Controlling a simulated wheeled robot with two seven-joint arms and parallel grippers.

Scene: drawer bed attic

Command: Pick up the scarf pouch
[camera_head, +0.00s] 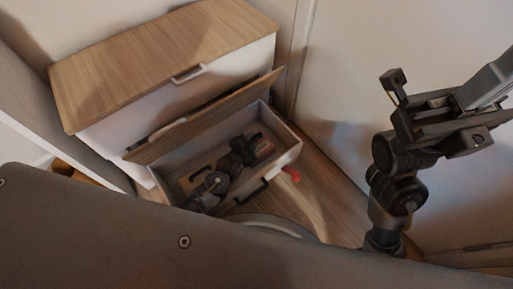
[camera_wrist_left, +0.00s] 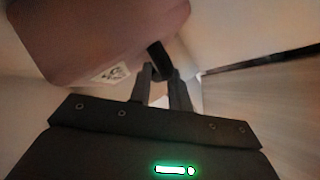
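The scarf pouch (camera_wrist_left: 100,38) is a mauve bag with a white printed label and a black strap. It fills the upper left of the left wrist view. In the head view it shows as a small brownish-pink patch (camera_head: 264,149) inside the open drawer, partly hidden by my left gripper (camera_head: 246,145). In the left wrist view the two fingers (camera_wrist_left: 160,76) are close together with the black strap between them. The pouch appears to rest in the drawer. My right gripper (camera_head: 495,101) is at the right, away from the drawer, with its fingers apart and empty.
A red object (camera_head: 291,174) is beside the drawer's front. Wooden floor (camera_head: 325,200) lies to the right.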

